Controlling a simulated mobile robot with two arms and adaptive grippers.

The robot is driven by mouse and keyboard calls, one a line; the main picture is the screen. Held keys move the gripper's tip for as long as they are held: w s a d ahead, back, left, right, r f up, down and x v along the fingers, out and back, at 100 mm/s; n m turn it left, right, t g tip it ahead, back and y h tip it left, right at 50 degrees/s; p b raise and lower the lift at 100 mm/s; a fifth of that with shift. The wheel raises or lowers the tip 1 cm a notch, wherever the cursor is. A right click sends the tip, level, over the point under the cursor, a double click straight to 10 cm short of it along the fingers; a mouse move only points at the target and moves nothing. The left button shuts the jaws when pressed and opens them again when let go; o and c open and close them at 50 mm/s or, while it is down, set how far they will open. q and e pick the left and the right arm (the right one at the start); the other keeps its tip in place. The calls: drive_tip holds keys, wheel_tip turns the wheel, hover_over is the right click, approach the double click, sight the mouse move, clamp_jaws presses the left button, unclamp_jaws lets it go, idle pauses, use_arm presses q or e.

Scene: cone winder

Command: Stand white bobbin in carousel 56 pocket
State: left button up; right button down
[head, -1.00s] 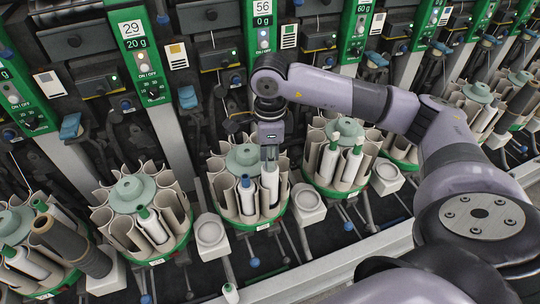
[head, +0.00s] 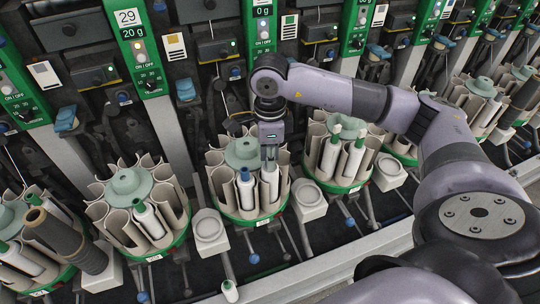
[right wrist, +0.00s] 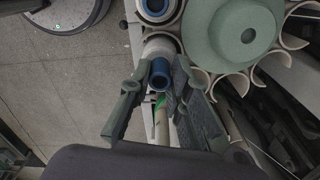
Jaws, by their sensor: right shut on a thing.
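My right gripper (head: 269,160) points down over the front right of the middle carousel (head: 222,197). It is shut on a white bobbin (head: 270,184), which stands nearly upright. In the right wrist view, the gripper (right wrist: 160,90) has its fingers on both sides of the bobbin's blue tube end (right wrist: 160,73). I cannot tell how deep the bobbin sits in a pocket. A second bobbin with a blue tip (head: 245,186) stands in the pocket to its left. The green panel above this carousel (head: 262,28) shows 0 g; its number is cut off. My left gripper is not in view.
Carousels with bobbins stand left (head: 128,195) and right (head: 340,152). A white cup holder (head: 210,227) is at the middle carousel's front left, another (head: 309,196) at its right. Thin rods with coloured knobs stick out between.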

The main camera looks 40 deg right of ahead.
drive_tip(key=shift+f+b, duration=0.65)
drive_tip(key=shift+f, duration=0.15)
drive_tip(key=c, duration=1.4)
unclamp_jaws()
wheel_tip(320, 180, up, 12)
drive_tip(key=shift+r, duration=0.1)
